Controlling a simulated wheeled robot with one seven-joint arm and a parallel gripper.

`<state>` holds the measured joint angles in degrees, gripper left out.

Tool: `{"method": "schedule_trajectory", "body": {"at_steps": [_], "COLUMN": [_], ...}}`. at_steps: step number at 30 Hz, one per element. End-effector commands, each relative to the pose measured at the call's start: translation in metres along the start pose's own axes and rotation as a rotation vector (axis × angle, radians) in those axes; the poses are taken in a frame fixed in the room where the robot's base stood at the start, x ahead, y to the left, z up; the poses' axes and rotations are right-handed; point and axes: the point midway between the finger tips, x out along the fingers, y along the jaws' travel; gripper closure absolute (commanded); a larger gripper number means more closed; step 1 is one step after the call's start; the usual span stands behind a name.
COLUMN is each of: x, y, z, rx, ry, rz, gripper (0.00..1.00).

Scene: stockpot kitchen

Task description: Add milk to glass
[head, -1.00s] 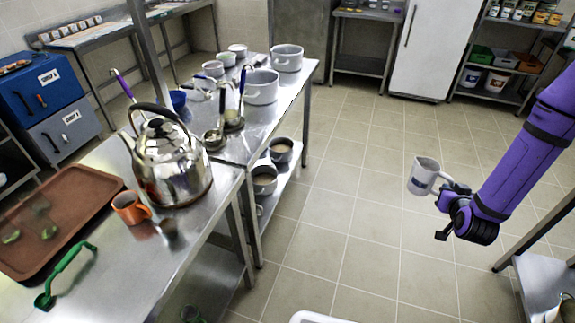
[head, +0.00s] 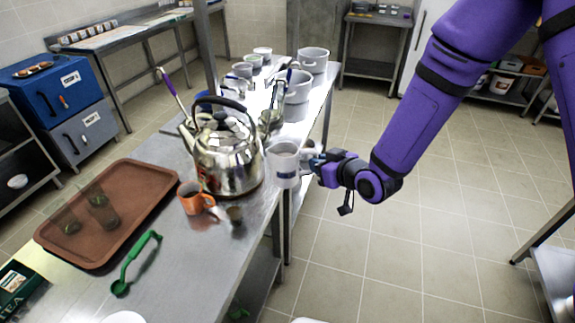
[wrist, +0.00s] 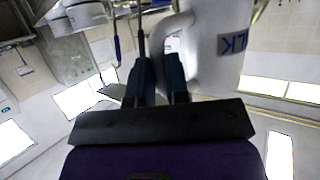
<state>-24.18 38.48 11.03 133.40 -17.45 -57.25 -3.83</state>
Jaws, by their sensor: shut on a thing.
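A white milk jug (head: 283,167) with a dark label band is held by its handle in my gripper (head: 311,160). It is upright beside the kettle, near the right edge of the steel table. In the wrist view the jug (wrist: 222,70) shows the letters "LK", and my gripper (wrist: 160,65) is shut at its handle. Two clear glasses, one (head: 103,213) and another (head: 66,218), are on the brown tray (head: 150,180), left of the kettle and well to the left of my gripper. The milk inside the jug is hidden.
A large steel kettle (head: 228,160) stands between the jug and the tray. An orange mug (head: 194,199) is in front of it, and a green-handled tool (head: 137,260) lies nearer. Pots (head: 313,60) and ladles stand on the table behind.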

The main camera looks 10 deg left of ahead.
Motion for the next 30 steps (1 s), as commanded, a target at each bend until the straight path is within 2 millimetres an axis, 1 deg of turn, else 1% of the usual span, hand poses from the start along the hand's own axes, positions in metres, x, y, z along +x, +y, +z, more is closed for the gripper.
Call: {"method": "schedule_trajectory", "body": {"at_steps": [1,3,6,9,12,17,28,30], "x": [0.004,0.006,0.008,0.009,0.009,0.011,0.018,0.017], "y": [-0.021,-0.043,-0.067,-0.081,-0.088,-0.088,-0.085,-0.086], "z": [-0.009,-0.018,-0.026,-0.031,-0.032,-0.027,-0.008,-0.013], "rx": [-0.02,-0.041,-0.061,-0.074,-0.086,-0.13,-0.338,-0.384], "ry": [0.004,0.002,0.001,0.0,-0.004,-0.029,-0.146,-0.168], "rz": [-0.045,-0.095,-0.148,-0.178,-0.189,-0.175,-0.085,-0.065], "gripper": [1.0,1.0,1.0,1.0,1.0,1.0,1.0,1.0]}}
